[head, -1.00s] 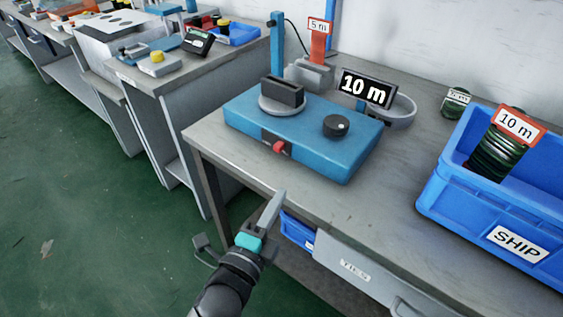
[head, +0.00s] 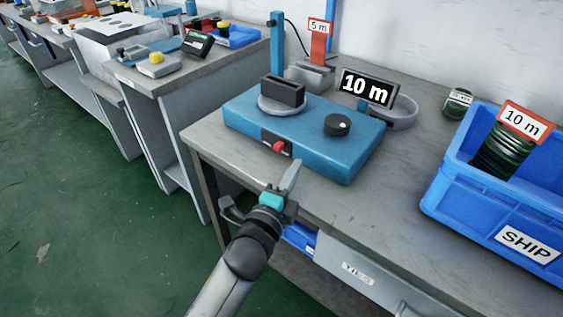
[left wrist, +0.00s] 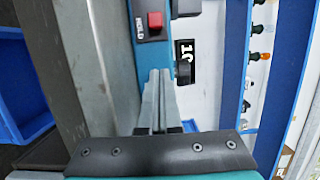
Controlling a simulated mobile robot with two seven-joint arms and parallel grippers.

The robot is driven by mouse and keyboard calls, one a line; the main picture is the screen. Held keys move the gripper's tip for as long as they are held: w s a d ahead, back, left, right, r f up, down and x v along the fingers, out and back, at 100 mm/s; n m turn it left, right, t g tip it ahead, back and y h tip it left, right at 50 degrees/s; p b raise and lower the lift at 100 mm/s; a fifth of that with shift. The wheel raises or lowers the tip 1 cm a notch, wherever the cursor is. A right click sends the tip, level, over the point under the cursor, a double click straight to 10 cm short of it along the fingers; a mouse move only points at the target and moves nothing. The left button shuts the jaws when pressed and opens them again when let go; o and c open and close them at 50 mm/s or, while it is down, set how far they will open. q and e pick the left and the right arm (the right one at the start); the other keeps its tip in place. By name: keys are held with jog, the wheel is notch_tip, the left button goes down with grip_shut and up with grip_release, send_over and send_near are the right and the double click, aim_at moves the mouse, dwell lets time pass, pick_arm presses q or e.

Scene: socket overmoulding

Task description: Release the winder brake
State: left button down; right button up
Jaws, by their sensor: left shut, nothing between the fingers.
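The winder is a blue box (head: 330,150) on the grey bench, with a dark slotted spool holder on a round grey plate (head: 283,97), a black knob (head: 337,125) and a "10 m" display (head: 367,88). A red brake switch (head: 279,146) sits on a dark panel on its front face. It also shows in the left wrist view (left wrist: 155,20). My left gripper (head: 293,166) is shut and empty, its fingertips just in front of and slightly below the red switch, apparently not touching it. My right gripper is not in view.
A blue SHIP crate (head: 470,200) holding green coils tagged "10 m" (head: 505,145) stands at the right. A drawer (head: 350,268) is under the bench edge. Bare bench top (head: 410,180) lies between winder and crate.

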aim_at(279, 147)
pick_arm(q)
jog(key=w, duration=0.1)
jog(key=w+a, duration=0.1)
jog(key=shift+w+a+b, duration=0.25)
jog(key=shift+w+b, duration=0.1)
jog(key=shift+b, duration=0.05)
jog(key=shift+w+a, duration=0.4)
jog(key=shift+a, duration=0.25)
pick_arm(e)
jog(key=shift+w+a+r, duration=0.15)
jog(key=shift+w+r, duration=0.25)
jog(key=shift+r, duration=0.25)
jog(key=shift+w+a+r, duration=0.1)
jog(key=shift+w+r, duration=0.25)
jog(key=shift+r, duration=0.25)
pick_arm(q)
jog(key=w+a, duration=0.1)
jog(key=a, duration=0.1)
jog(key=w+a, duration=0.2)
jog(key=shift+p, duration=0.3)
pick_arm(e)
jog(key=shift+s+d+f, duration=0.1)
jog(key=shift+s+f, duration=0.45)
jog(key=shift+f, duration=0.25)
pick_arm(q)
jog(key=shift+s+d, duration=0.1)
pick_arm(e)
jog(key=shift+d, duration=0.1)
